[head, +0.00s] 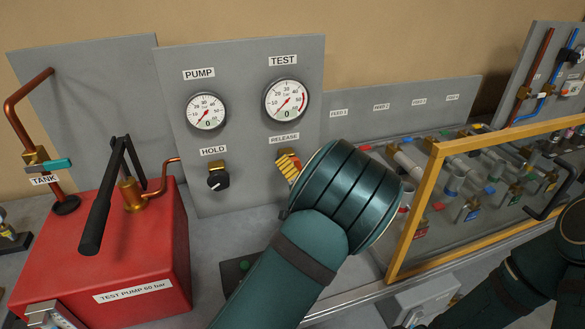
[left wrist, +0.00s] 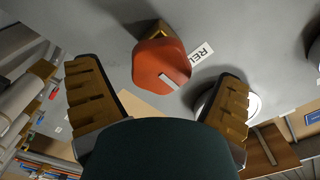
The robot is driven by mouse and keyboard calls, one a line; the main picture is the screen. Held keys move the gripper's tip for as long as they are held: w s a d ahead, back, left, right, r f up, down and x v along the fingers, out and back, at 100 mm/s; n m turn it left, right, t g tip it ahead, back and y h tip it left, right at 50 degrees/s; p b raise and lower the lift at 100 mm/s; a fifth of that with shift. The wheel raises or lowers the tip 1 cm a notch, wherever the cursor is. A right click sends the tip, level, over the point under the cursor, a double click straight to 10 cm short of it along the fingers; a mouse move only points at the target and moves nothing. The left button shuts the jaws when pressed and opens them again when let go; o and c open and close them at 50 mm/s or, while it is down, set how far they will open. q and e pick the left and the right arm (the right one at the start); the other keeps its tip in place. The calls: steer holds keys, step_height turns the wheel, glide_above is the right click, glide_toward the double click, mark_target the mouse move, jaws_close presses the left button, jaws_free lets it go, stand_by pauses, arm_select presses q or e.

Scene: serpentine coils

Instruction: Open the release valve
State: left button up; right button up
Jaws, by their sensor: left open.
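The release valve has an orange-red knob (left wrist: 160,66) with a pale pointer line, on a brass stem against the grey panel, in the left wrist view. In the head view the RELEASE label (head: 284,137) shows, but my left gripper and wrist hide the knob. My left gripper (head: 288,168) is at the panel just below that label. In the left wrist view its two ribbed tan fingers (left wrist: 158,84) are spread apart, with the knob ahead between their tips and nothing gripped. My right arm shows at the lower right of the head view; its gripper is out of view.
The black HOLD knob (head: 218,180) is left of my gripper. PUMP (head: 207,113) and TEST (head: 287,100) gauges sit above, both needles pointing lower left. A red test pump (head: 150,255) with a black lever stands at left. A yellow frame (head: 420,210) bounds the coils at right.

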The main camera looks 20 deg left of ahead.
arm_select(q)
steer(key=shift+x, duration=0.8)
steer(key=c, duration=1.2)
